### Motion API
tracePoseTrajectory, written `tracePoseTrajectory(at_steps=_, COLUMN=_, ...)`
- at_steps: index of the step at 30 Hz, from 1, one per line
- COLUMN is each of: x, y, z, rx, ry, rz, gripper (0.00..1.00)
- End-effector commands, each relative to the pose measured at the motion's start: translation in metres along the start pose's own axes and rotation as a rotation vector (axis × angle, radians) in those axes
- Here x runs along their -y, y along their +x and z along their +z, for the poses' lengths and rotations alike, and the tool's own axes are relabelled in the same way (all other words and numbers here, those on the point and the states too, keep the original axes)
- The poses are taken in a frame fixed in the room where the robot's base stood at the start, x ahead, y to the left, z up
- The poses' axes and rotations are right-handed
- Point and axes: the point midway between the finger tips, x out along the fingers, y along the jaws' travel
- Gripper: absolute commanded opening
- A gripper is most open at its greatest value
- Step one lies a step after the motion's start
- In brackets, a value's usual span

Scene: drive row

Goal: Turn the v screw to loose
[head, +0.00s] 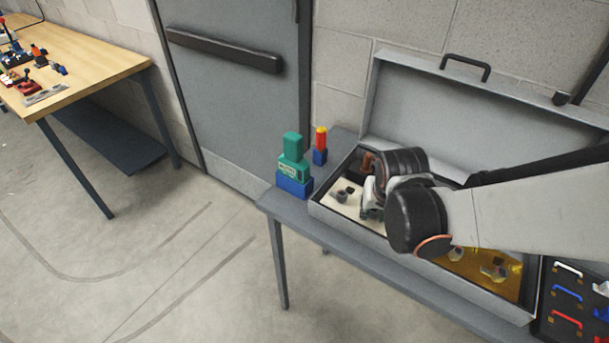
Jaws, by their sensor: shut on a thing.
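An open grey metal case (345,220) stands on a grey bench, its lid raised against the wall. My gripper (371,213) points down into the left half of the case, over a pale panel (352,207). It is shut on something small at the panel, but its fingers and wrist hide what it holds. I cannot make out the v screw by name. A small dark grey fitting (342,196) shows on the panel just left of my gripper. A yellow see-through panel (480,268) with small fittings lies in the right part of the case.
A green device on a blue block (293,168) and a red-and-yellow tool in a blue holder (320,147) stand left of the case. A dark tray with coloured handles (570,298) is at the right. A wooden table (95,50) stands far left. Open floor lies between.

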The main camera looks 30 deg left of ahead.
Motion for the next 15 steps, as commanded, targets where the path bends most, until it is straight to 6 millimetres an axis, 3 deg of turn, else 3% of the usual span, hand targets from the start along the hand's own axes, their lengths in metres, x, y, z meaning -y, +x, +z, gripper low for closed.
tracePoseTrajectory(at_steps=15, x=-0.0002, y=-0.0022, z=0.0028, rx=0.0, ry=-0.269, rz=-0.109, gripper=0.01)
